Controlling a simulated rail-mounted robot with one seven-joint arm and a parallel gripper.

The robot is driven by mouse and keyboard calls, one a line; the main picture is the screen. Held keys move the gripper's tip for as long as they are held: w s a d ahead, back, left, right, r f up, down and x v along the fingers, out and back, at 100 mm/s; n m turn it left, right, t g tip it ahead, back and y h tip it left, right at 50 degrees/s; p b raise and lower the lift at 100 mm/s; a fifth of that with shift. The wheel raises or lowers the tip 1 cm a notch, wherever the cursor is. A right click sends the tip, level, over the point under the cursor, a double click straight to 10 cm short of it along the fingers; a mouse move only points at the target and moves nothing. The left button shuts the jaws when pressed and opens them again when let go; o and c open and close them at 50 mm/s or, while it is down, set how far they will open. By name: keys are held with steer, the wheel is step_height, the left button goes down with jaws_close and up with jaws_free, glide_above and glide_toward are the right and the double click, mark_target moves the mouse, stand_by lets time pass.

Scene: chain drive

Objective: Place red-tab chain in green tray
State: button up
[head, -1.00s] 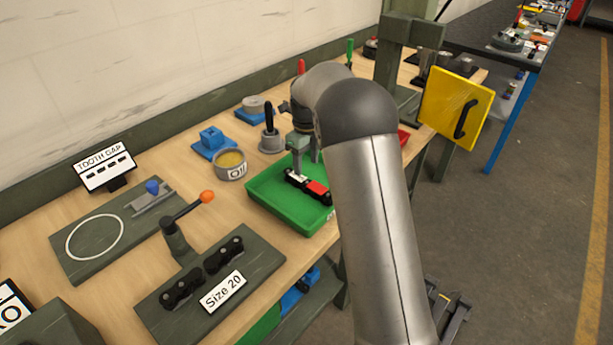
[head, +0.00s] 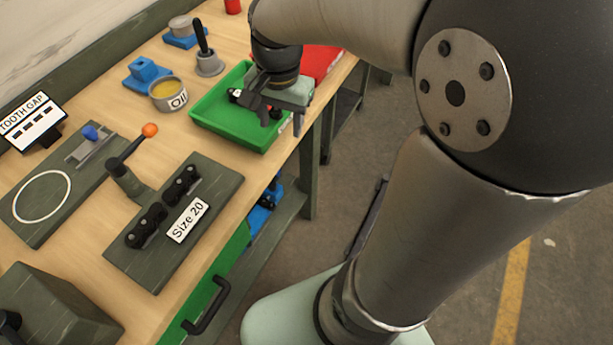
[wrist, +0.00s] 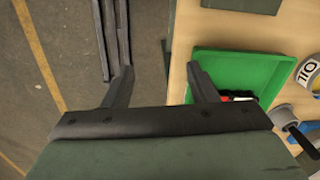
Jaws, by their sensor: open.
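The green tray (head: 212,122) sits on the bench in the head view, and it also shows in the wrist view (wrist: 240,68). The red-tab chain (wrist: 236,98) lies in the tray in the wrist view, its red and white parts partly hidden by a finger of my gripper. In the head view only a small dark and white bit of it (head: 235,94) shows beside my gripper. My gripper (wrist: 160,70) is open, with nothing between its fingers. In the head view my gripper (head: 281,117) hangs over the tray's right side and the bench's front edge.
A red tray (head: 322,60) stands beyond the green one. An oil tin (head: 168,94) and a blue block (head: 144,70) stand to its left. A Size 20 board (head: 160,247) with dark chain pieces and an orange-knobbed lever (head: 130,155) are nearer. Floor lies past the bench edge.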

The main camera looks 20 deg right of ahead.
steer(key=s+f+n, duration=0.4)
steer(key=s+n, duration=0.5)
steer(key=s, duration=0.3)
steer(key=shift+s, duration=0.25)
